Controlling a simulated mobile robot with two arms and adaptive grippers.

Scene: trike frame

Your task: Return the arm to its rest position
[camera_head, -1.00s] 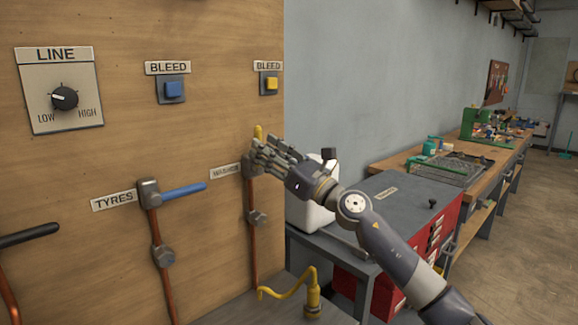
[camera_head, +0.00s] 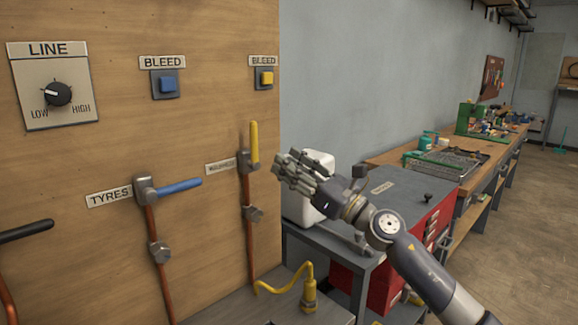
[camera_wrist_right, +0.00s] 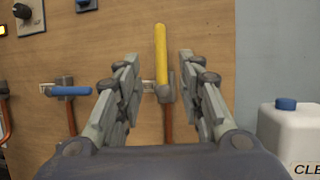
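My right gripper (camera_head: 303,172) is in front of the wall at the right edge of the wooden panel. It is open and empty; the right wrist view shows its two fingers (camera_wrist_right: 158,90) spread apart, with the yellow lever between them in the picture. The yellow lever (camera_head: 254,143) points upright on its valve on the panel, clear of the fingers in the head view. The blue lever (camera_head: 180,187) beside the TYRES label lies sideways. My left gripper is not in view.
A grey-topped red cabinet (camera_head: 385,190) and a white jug (camera_head: 302,208) stand right of the panel, behind my right arm. A yellow hose (camera_head: 290,285) lies on the low bench. A long workbench (camera_head: 510,140) runs along the wall; open floor is at the far right.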

